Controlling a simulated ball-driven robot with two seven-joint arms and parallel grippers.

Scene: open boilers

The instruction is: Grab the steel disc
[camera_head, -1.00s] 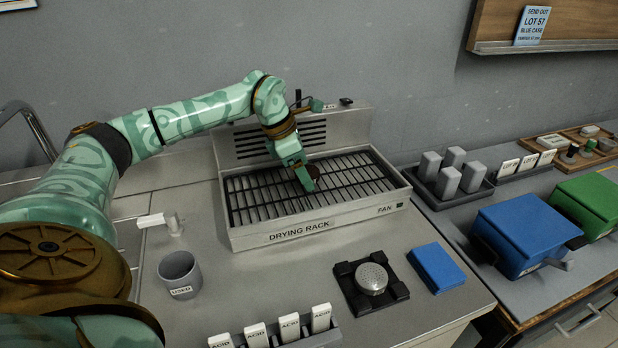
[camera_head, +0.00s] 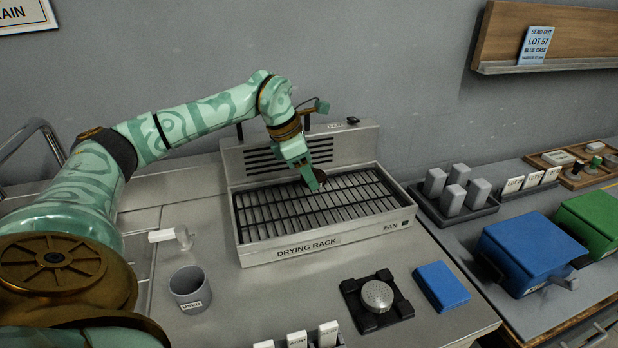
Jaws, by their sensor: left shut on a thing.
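A dark round disc (camera_head: 322,173), seen nearly edge-on, is at the fingertips of my left gripper (camera_head: 312,180). The gripper is shut on it and holds it over the back half of the drying rack (camera_head: 290,252), seemingly just above the bars. The fingers hide part of the disc, and its steel surface looks dark brown here. My right gripper is out of view.
A grey cup (camera_head: 189,289) stands front left of the rack. Blue (camera_head: 525,250) and green (camera_head: 590,222) cases stand right.

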